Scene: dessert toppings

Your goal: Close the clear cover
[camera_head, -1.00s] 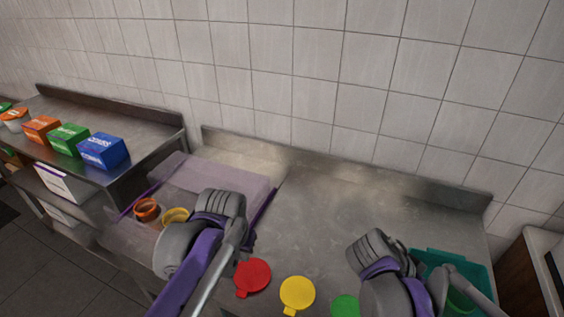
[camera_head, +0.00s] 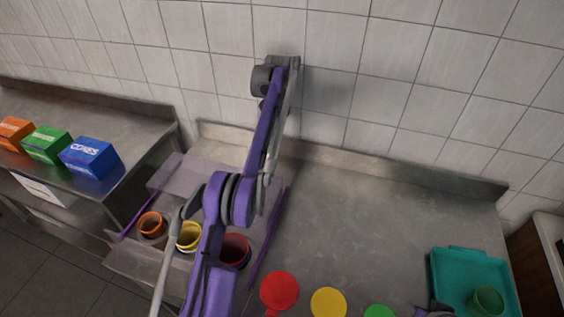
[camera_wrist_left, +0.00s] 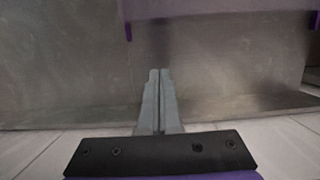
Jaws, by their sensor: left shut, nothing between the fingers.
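The clear cover (camera_head: 182,176) is a translucent, faintly purple panel. It stands open at the back of a topping box with purple side edges (camera_head: 268,236). In the box are an orange cup (camera_head: 152,225), a yellow cup (camera_head: 189,237) and a dark red cup (camera_head: 236,251). My left arm reaches across the box towards the back wall and hides part of the cover. My left gripper (camera_wrist_left: 160,72) is shut and empty in the left wrist view, with a purple-edged translucent panel beyond its tips. Its fingers are hidden in the head view.
A red lid (camera_head: 279,291), a yellow lid (camera_head: 328,302) and a green lid (camera_head: 379,312) lie at the front. A teal tray (camera_head: 450,265) holding a green cup (camera_head: 488,301) is at the right. Boxes stand on the left table.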

